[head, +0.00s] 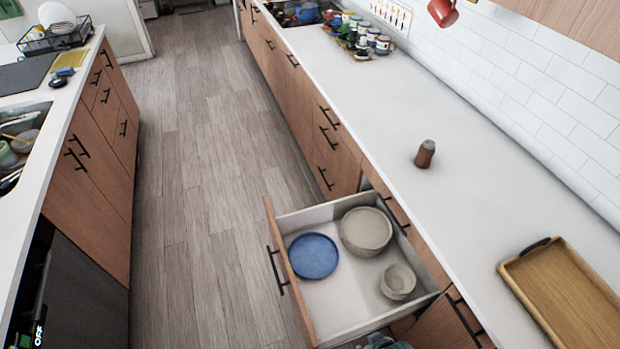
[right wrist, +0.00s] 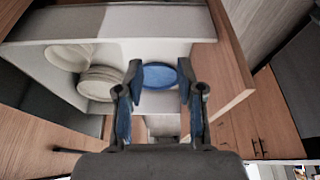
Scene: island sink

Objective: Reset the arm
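My right gripper (right wrist: 160,80) shows in the right wrist view with its two blue-padded fingers spread apart and nothing between them. Beyond the fingertips, apart from them, a blue plate lies in the open drawer. In the head view the drawer (head: 335,312) is pulled out at lower centre, with the blue plate (head: 313,256) at its left. A stack of beige plates (head: 366,231) and beige bowls (head: 398,281) are at its right. My left gripper is in neither view. A small greenish-grey shape at the head view's bottom edge is too cut off to identify.
A wooden tray (head: 568,296) and a brown shaker (head: 425,154) stand on the right counter (head: 470,210). Cups and jars (head: 363,40) crowd its far end. The left island holds a sink (head: 22,130) and dish rack (head: 55,38). The floor aisle (head: 195,150) between is clear.

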